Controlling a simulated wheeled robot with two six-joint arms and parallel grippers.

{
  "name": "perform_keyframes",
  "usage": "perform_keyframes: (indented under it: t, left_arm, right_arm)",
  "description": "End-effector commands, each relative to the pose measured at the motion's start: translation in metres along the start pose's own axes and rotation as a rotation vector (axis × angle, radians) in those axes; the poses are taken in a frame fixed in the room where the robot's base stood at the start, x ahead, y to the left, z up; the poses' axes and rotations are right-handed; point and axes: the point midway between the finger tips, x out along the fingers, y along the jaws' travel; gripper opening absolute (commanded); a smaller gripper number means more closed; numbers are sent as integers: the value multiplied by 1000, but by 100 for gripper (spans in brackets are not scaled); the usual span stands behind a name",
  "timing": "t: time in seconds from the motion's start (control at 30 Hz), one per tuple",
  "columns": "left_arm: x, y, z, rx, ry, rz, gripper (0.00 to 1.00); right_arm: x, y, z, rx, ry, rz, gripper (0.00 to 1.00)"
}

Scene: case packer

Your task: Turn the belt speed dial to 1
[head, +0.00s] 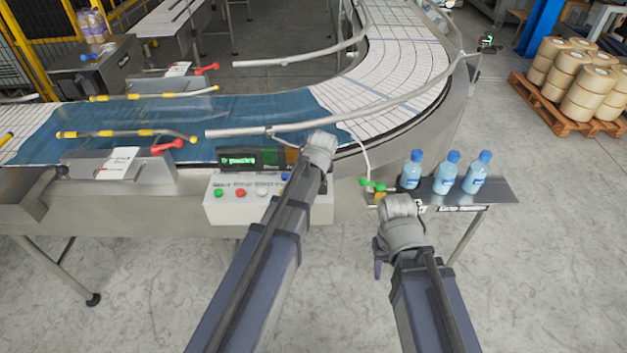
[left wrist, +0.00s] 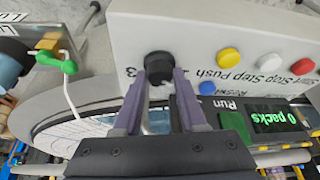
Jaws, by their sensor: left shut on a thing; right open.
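The belt speed dial (left wrist: 159,66) is a black knob on the white control panel (left wrist: 200,25), seen from close by in the left wrist view. My left gripper (left wrist: 160,84) has its two fingers closed around the knob. A printed 3 shows beside the dial; the pointer and the other marks are hidden or unclear, so I cannot tell the setting. In the head view my left arm covers the dial on the control panel (head: 232,208). My right gripper (head: 382,256) is open and empty, in front of the small side shelf.
Coloured buttons, including a yellow one (left wrist: 228,57), sit beside the dial. A green-lit display (left wrist: 271,118) reads 0 packs. Several blue-capped bottles (head: 446,174) stand on the side shelf (head: 503,190). The conveyor (head: 395,75) curves behind. Floor in front is clear.

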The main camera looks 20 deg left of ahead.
Motion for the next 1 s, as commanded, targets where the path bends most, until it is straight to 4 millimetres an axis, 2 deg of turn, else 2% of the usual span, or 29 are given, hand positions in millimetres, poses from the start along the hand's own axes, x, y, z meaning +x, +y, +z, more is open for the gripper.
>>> perform_keyframes:
  t: [0.7, 0.73, 1.0]
  left_arm:
    - [0, 1, 1, -67, -3, -27, 0]
    - [0, 0, 1, -67, -3, -27, 42]
    - [0, 1, 0, -66, -2, -27, 70]
  right_arm:
    - [0, 0, 0, 0, 0, 0, 50]
    - [0, 0, 0, 0, 0, 0, 50]
    - [0, 0, 0, 0, 0, 0, 50]
